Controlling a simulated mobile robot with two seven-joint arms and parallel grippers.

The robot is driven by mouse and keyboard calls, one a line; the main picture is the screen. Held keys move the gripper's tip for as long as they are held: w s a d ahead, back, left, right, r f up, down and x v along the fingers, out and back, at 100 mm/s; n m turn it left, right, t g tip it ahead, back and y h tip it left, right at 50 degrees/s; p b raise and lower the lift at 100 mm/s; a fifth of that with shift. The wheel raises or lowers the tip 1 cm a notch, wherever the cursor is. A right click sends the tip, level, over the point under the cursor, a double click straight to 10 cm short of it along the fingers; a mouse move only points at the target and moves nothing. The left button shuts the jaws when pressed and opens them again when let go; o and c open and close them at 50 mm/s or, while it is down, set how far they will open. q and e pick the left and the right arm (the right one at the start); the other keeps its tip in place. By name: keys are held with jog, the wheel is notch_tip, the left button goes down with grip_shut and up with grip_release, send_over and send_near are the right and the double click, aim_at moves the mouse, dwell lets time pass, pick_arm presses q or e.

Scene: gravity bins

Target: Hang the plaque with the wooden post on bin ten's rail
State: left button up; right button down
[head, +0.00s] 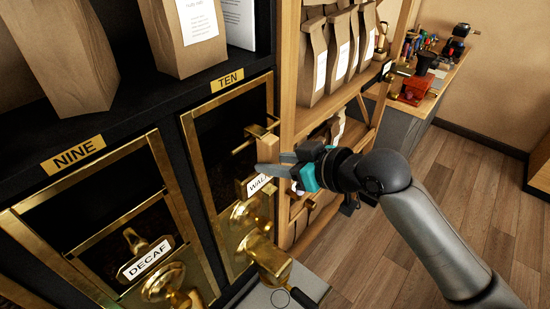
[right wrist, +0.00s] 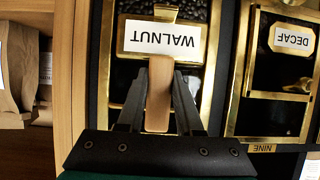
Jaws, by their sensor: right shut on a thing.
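The plaque, a white label reading WALNUT in a brass frame, has a light wooden post. In the head view the plaque (head: 257,184) is partly hidden by my right gripper (head: 268,168). In the right wrist view the plaque (right wrist: 160,37) appears upside down, with its wooden post (right wrist: 159,95) between the fingers. My right gripper (right wrist: 159,110) is shut on the post, in front of bin ten. Bin ten's brass rail (head: 241,148) crosses its dark front close to the post. I cannot tell whether the plaque touches the rail. My left gripper is not in view.
Bin nine, left of bin ten, carries a DECAF plaque (head: 146,259). Brass spout parts (head: 262,255) stick out below the WALNUT plaque. A wooden shelf upright (head: 288,100) stands close on the right. Paper bags (head: 340,45) fill the shelf. Floor at right is open.

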jog(key=shift+f, duration=0.35)
dwell(0.6)
jog(key=shift+c, duration=2.4)
grip_release()
jog(key=shift+f, duration=0.1)
jog(key=shift+d, duration=0.1)
jog(key=v, duration=1.5)
jog(key=shift+s, duration=0.15)
